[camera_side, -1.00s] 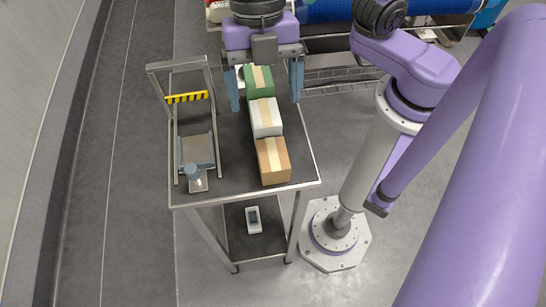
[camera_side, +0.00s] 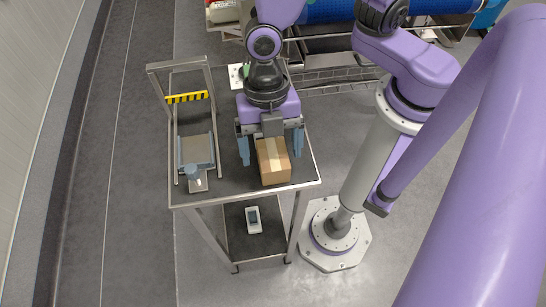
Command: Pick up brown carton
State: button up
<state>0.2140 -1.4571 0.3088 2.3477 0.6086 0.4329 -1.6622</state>
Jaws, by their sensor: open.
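The brown carton (camera_side: 274,165) stands on the dark table top near its front right corner, with a pale tape strip over its top. My gripper (camera_side: 271,155) is open, with its blue fingers apart on the left and right of the carton. I cannot tell whether the fingers touch it. The gripper's body covers the carton's far end. The white and green cartons seen earlier behind the brown one are almost wholly hidden by my gripper and wrist.
A metal frame with a yellow and black striped bar (camera_side: 187,97) stands on the left of the table (camera_side: 230,187). A small grey device (camera_side: 254,219) lies on the lower shelf. A blue conveyor belt (camera_side: 330,12) runs at the back.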

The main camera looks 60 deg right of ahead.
aim_at(273, 154)
jog(key=shift+d+x, duration=0.2)
jog(key=shift+x, duration=1.75)
jog(key=c, duration=1.1)
jog(key=shift+c, duration=0.2)
jog(key=shift+r, duration=0.15)
jog(key=shift+a+r, duration=0.1)
jog(key=shift+r, duration=1.1)
jog(key=s+d+r, duration=0.7)
jog(key=d+r, duration=0.3)
jog(key=d, duration=0.2)
jog(key=shift+s+r, duration=0.2)
jog(key=shift+s, duration=0.15)
